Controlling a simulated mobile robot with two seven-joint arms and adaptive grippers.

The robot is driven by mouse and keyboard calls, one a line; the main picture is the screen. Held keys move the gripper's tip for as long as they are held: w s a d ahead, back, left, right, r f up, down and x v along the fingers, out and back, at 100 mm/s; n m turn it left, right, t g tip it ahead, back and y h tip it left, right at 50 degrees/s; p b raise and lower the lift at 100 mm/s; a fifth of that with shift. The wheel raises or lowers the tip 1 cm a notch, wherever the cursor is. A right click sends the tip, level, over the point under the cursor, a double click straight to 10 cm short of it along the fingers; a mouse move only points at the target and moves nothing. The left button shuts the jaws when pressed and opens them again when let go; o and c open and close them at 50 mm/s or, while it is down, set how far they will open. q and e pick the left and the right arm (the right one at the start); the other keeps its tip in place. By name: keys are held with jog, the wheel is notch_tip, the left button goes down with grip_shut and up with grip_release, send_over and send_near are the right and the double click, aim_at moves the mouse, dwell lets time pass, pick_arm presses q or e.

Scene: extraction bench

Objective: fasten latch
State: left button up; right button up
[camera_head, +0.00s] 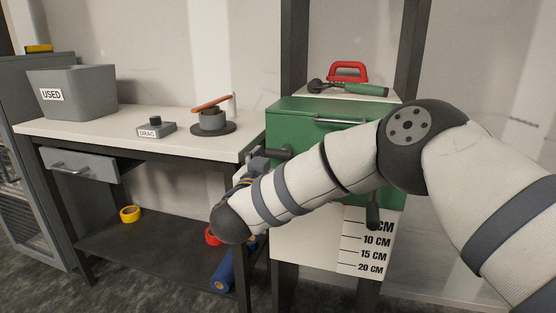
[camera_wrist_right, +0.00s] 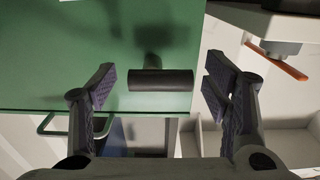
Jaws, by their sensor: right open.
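A green case (camera_head: 290,119) with a metal bar handle (camera_head: 341,121) stands behind my right arm, which hides much of its front. A dark cylindrical latch handle (camera_head: 278,153) sticks out at its left side. In the right wrist view, the latch handle (camera_wrist_right: 160,80) lies crosswise against the green surface (camera_wrist_right: 50,60). My right gripper (camera_wrist_right: 160,88) is open, its fingers on either side of the latch handle with gaps at both ends. In the head view, the right gripper (camera_head: 257,161) is partly hidden by its own arm. A second dark handle (camera_head: 373,212) hangs lower right. My left gripper is out of view.
A workbench (camera_head: 85,127) at the left carries a grey USED bin (camera_head: 85,92), a DRAG block (camera_head: 156,128) and a round device with an orange lever (camera_head: 210,104). A red-handled tool (camera_head: 347,70) and a green-handled tool (camera_head: 360,88) lie above the case.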

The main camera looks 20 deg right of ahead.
jog(key=shift+x, duration=1.2)
jog(key=c, duration=1.2)
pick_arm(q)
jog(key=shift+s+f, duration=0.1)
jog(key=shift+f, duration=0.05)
pick_arm(e)
jog(key=m, duration=0.2)
jog(key=m+p, duration=0.1)
jog(key=shift+a+r+m, duration=0.15)
jog(key=shift+r+m, duration=0.1)
jog(key=shift+m, duration=0.15)
jog(key=m, duration=0.4)
jog(key=shift+r+m+p, duration=0.2)
jog(key=shift+m+p, duration=0.1)
jog(key=shift+p, duration=0.1)
jog(key=m, duration=0.4)
jog(key=shift+r+m+p, duration=0.2)
jog(key=shift+m+p, duration=0.1)
jog(key=shift+p, duration=0.05)
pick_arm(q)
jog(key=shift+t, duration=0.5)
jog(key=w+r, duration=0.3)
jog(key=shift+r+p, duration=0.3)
pick_arm(e)
jog(key=m, duration=0.4)
jog(key=shift+r+m, duration=0.2)
jog(key=shift+m, duration=0.4)
